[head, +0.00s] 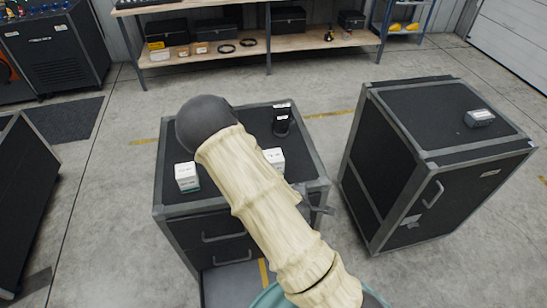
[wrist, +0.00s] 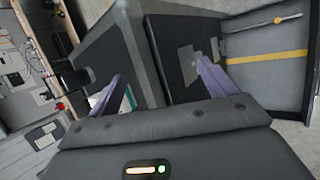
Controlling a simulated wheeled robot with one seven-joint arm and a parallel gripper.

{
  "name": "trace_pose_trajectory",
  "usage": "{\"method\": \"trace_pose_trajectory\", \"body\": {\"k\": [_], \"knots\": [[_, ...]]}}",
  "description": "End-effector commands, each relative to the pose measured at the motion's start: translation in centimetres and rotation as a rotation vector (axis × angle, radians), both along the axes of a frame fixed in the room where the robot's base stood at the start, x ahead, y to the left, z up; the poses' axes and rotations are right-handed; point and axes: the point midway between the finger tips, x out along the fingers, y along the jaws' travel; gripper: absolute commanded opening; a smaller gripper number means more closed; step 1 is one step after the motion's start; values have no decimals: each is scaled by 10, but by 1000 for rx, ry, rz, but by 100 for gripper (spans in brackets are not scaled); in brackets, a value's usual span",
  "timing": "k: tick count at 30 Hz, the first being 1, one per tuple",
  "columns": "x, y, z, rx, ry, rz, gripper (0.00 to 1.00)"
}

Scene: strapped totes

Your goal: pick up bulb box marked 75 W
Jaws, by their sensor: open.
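Two small white boxes stand on the dark top of the middle cabinet (head: 228,192). The left box (head: 187,177) is in full view with print too small to read. The right box (head: 275,158) is partly hidden by my sleeved arm. I cannot tell which is marked 75 W. My gripper (wrist: 160,70) is open in the wrist view, its two purple fingers apart with the cabinet's edge and side behind them. A white and green box (wrist: 127,101) shows partly behind the left finger. In the head view my arm hides most of the gripper.
A black item with a white label (head: 282,121) stands at the cabinet's back right. A second dark cabinet (head: 420,150) is to the right, with a small grey device (head: 479,117) on top. A wooden shelf (head: 210,54) with cases is behind. Floor lies open between the cabinets and shelf.

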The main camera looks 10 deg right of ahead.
Motion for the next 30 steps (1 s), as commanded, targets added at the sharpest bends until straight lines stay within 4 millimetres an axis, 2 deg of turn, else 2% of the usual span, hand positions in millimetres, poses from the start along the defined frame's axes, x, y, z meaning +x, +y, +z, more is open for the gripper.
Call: {"method": "trace_pose_trajectory", "body": {"k": [4, 8, 15, 18, 22, 30], "knots": [[12, -5, 15, -237, -8, 271, 84], [24, -1, 30, -454, -25, 524, 84], [44, 28, 64, -865, -72, 1005, 84], [48, 42, 73, -989, -93, 1148, 84], [50, 52, 77, -1064, -111, 1237, 84], [50, 53, 77, -1070, -114, 1244, 84]]}}
